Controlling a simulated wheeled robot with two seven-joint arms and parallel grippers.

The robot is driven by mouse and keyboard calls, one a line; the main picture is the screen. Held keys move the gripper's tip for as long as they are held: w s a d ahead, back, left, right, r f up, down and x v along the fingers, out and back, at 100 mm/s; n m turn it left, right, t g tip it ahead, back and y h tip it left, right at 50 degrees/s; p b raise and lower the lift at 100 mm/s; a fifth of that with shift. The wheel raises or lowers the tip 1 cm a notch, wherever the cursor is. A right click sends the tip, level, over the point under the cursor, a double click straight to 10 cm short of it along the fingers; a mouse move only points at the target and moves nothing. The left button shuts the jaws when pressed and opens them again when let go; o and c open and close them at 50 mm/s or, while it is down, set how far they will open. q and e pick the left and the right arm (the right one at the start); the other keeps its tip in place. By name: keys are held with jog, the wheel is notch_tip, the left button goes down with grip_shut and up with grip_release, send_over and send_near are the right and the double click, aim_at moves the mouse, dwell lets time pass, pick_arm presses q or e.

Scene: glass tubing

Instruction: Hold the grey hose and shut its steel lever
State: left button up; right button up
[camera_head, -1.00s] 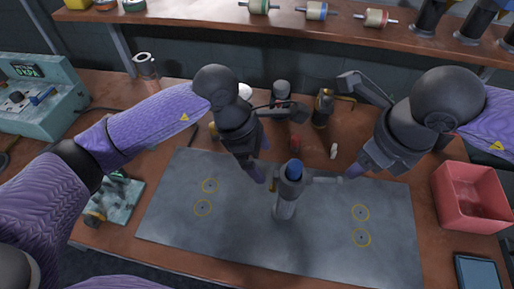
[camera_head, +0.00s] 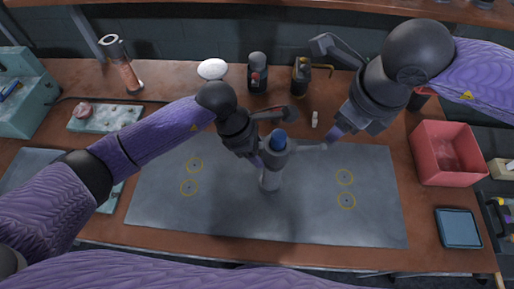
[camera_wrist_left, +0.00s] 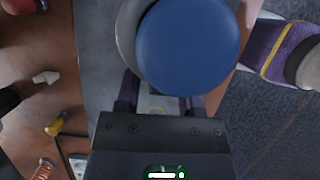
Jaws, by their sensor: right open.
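The grey hose (camera_head: 271,179) stands upright near the middle of the grey mat, with a blue cap on top (camera_head: 278,141). Its steel lever (camera_head: 309,147) sticks out sideways to the right near the top. My left gripper (camera_head: 260,160) is at the hose's left side, close against its upper part. In the left wrist view, the blue cap (camera_wrist_left: 188,45) hides the ends of the left fingers (camera_wrist_left: 160,98), which stand apart; their contact with the hose is hidden. My right gripper (camera_head: 332,135) is open, near the outer end of the lever.
A red bin (camera_head: 428,176) and a blue-grey tray (camera_head: 458,243) lie on the right. Dark bottles (camera_head: 257,72) and a small white piece (camera_head: 315,119) stand behind the mat (camera_head: 230,220). The mat's front is clear.

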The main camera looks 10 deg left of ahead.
pick_arm(q)
grip_shut()
dwell(0.6)
